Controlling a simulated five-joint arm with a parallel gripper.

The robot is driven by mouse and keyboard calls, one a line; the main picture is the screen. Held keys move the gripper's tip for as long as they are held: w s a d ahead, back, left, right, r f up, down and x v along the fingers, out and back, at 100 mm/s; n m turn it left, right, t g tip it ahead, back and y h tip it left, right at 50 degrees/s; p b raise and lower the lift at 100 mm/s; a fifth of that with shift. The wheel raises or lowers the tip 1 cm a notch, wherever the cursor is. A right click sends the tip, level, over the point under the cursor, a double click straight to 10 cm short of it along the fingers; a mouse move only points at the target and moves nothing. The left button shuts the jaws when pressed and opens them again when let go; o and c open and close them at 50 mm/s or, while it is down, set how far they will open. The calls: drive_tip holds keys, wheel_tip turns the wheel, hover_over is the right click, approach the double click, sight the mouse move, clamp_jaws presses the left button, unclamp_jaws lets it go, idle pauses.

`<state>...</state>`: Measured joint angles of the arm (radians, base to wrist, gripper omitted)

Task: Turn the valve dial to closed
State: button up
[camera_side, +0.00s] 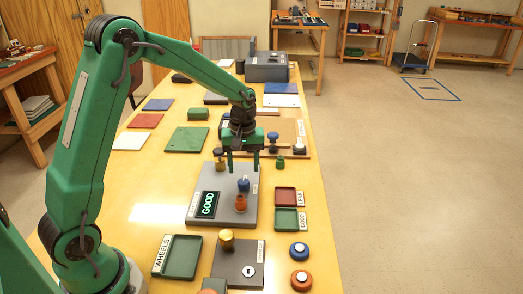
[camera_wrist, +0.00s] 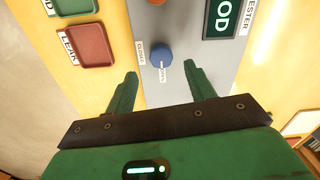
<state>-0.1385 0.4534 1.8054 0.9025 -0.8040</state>
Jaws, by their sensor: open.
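A round blue dial (camera_wrist: 162,56) with a white pointer mark stands on a grey tester panel (camera_wrist: 187,30) in the wrist view. Its pointer faces toward my gripper (camera_wrist: 161,76). In the side view, the blue dial (camera_side: 243,184) stands on the grey panel (camera_side: 225,220), behind an orange fitting (camera_side: 241,203). My gripper (camera_side: 243,170) points down above the dial, open and empty, with its fingers apart. I cannot tell whether the fingers touch the dial.
A lit GOOD display (camera_side: 208,205) is on the panel. A red tray (camera_side: 285,196) and a green tray (camera_side: 287,219) lie to its right. A brass-topped post (camera_side: 219,160) stands left of my gripper. A green WHEELS tray (camera_side: 180,257) and a dark plate (camera_side: 232,275) lie in front.

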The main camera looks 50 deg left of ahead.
sight(244, 181)
drive_tip(key=shift+s+f, duration=0.1)
drive_tip(key=shift+f, duration=2.75)
drive_tip(key=c, duration=1)
